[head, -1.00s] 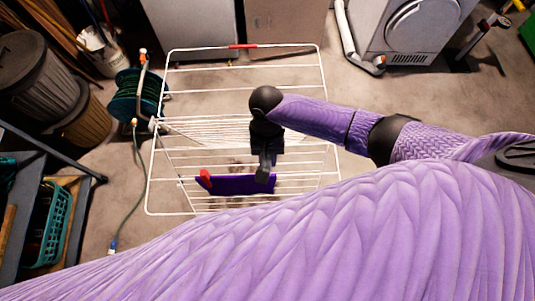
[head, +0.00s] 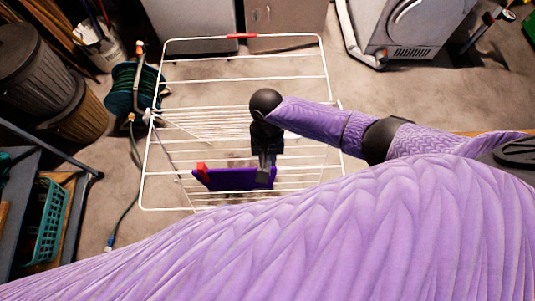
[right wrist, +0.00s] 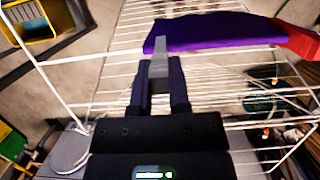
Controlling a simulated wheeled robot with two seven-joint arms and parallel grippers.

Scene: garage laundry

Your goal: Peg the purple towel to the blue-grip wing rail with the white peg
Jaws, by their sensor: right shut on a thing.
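The purple towel (head: 232,179) hangs on a near-side rail of the white drying rack (head: 145,190); it also shows in the right wrist view (right wrist: 215,32). A red peg (head: 201,172) sits at the towel's left end in the head view. My right gripper (head: 265,172) is at the towel's right end. It is shut on a narrow piece that looks grey in shadow, apparently the white peg (right wrist: 160,60), whose tip overlaps the towel's edge in the right wrist view. I cannot tell whether the tip clips the towel. No blue grip shows. My left gripper is out of view.
A red grip (head: 241,36) marks the rack's far rail. A green hose reel (head: 133,92) and bins (head: 80,115) stand to the left, with a teal basket (head: 48,228) below them. A dryer (head: 408,30) stands at the back right. Bare floor lies right of the rack.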

